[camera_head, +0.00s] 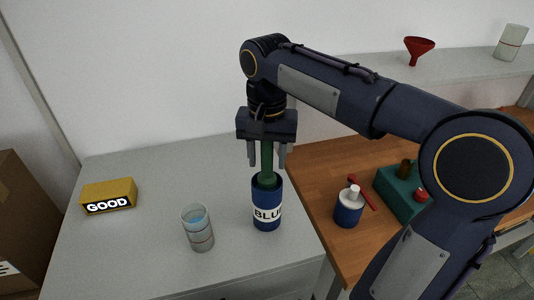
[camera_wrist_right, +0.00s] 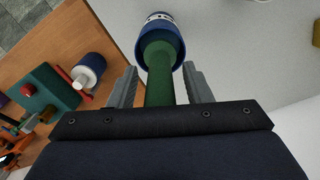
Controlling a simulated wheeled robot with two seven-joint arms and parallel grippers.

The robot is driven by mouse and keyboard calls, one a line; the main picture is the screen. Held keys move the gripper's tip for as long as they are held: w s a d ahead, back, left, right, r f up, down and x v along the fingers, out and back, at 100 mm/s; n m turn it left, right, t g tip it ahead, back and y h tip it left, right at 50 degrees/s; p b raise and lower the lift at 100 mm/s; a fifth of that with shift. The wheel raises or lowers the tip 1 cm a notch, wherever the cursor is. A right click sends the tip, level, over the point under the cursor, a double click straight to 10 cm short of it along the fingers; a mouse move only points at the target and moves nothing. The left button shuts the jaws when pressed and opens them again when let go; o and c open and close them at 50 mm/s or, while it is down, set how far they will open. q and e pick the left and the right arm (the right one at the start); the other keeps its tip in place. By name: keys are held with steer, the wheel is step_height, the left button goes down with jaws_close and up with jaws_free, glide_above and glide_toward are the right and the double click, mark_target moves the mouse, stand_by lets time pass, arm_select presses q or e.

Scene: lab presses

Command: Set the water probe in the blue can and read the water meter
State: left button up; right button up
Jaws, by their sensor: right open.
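The blue can (camera_head: 267,212) with a white "BLUE" label stands upright near the right edge of the grey table. The green probe (camera_head: 267,165) stands with its lower end inside the can's mouth and its upper part between my right gripper's fingers. My right gripper (camera_head: 267,158) is open around the probe, above the can. In the right wrist view the probe (camera_wrist_right: 158,75) runs between the two separate fingers into the can (camera_wrist_right: 160,30). A yellow box reading "GOOD" (camera_head: 109,196), apparently the water meter, sits at the table's left. My left gripper is not in view.
A clear glass with a red line (camera_head: 199,228) stands just left of the can. A blue white-topped bottle (camera_head: 348,207), a red stick (camera_head: 362,193) and a green block (camera_head: 402,193) are on the wooden table. A red funnel (camera_head: 418,48) and another glass (camera_head: 511,42) stand on the back shelf.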

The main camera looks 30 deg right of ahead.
step_height(320, 180, up, 12)
steer(key=shift+r+p, duration=0.15)
steer(key=shift+p, duration=0.6)
steer(key=s+a+f+n+t+y, duration=0.2)
steer(key=s+f, duration=0.6)
steer(key=f, duration=0.3)
steer(key=s+a+f+n+t+y, duration=0.1)
steer(key=s+a+f+n+t, duration=0.1)
steer(key=s+f, duration=0.7)
steer(key=shift+f+n+t+y, duration=0.4)
steer(key=shift+f+n+t, duration=0.4)
steer(key=shift+f, duration=0.15)
stand_by(0.6)
